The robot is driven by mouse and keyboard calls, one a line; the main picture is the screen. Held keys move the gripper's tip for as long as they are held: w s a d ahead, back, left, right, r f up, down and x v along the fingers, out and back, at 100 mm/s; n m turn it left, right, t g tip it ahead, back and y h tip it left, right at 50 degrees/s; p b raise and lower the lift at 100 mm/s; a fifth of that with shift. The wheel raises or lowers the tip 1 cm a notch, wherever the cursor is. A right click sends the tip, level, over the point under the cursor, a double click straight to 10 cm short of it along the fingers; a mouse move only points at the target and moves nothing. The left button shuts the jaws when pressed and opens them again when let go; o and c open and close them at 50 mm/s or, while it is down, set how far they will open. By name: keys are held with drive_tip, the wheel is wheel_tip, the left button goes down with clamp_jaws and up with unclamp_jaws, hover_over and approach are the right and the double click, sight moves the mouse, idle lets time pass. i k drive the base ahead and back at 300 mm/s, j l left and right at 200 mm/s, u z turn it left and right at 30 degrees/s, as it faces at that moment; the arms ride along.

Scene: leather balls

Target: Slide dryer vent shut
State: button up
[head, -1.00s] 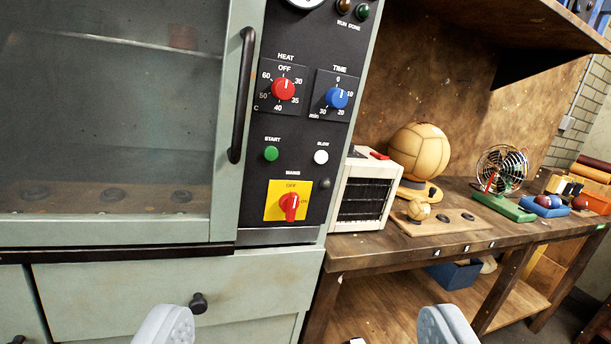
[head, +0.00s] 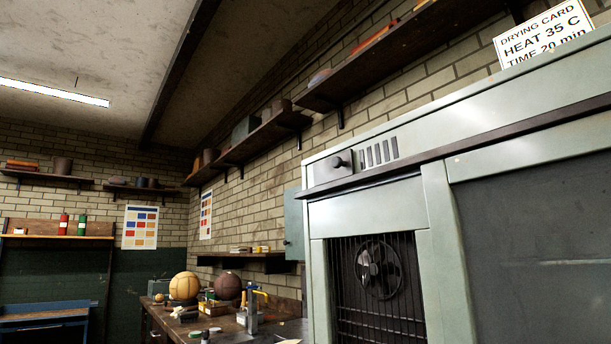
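The dryer (head: 375,210) is a pale green cabinet filling the right of the view. High on its left part is the vent, a row of several dark upright slots (head: 379,152). Just left of the slots is a small plate with a dark round knob (head: 338,163). The slots look uncovered and the plate sits beside them. My gripper is out of view.
A dark ledge (head: 480,143) runs along the cabinet below the vent. Below it is a grille with a fan (head: 378,268). A wall shelf (head: 375,57) hangs above. A workbench with balls (head: 185,287) stands at lower left.

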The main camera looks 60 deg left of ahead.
sight(341, 165)
drive_tip(key=u, duration=1.5)
